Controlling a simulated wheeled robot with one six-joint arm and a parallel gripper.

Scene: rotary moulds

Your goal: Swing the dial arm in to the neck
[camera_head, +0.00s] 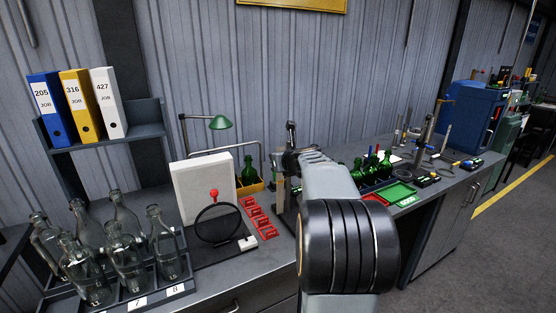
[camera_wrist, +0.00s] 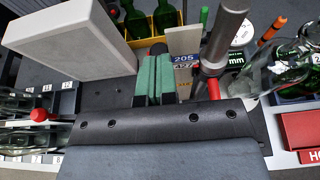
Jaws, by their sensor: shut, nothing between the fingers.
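My gripper (camera_wrist: 154,75) shows in the wrist view with its two green-padded fingers together and nothing between them. A grey metal post (camera_wrist: 225,40) with a collar and a red part (camera_wrist: 213,88) stands just right of the fingers, apart from them; its lower end is hidden behind my gripper's body. In the head view a dark upright fixture (camera_head: 291,133) rises behind my wrist, which covers its lower part. A clear bottle (camera_wrist: 285,70) lies or leans right of the post; I cannot tell which. I cannot make out the dial arm or its contact with a neck.
A pale block (camera_head: 205,188) and a round black-rimmed magnifier (camera_head: 217,224) stand left of my arm. Clear bottles (camera_head: 123,258) fill a rack at far left. Green bottles stand in a yellow crate (camera_head: 254,188).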

